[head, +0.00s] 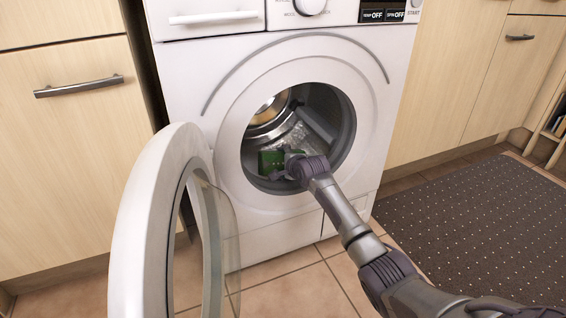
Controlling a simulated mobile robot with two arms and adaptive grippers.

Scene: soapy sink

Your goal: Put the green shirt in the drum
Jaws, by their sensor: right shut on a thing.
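The green shirt (270,161) shows as a small dark green patch at the lower part of the washing machine's round opening. My right gripper (284,166) is shut on it, with my arm reaching in from the lower right. The metal drum (266,127) shows behind, inside the opening. The gripper and shirt are at the mouth of the drum; how deep they are I cannot tell. Part of the shirt is hidden by the gripper. My left gripper is not in view.
The washing machine's round door (150,230) stands wide open to the left of the opening. Wooden cabinets (70,150) flank the machine. A dark dotted mat (470,225) lies on the tiled floor at the right. The top drawer (205,18) is shut.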

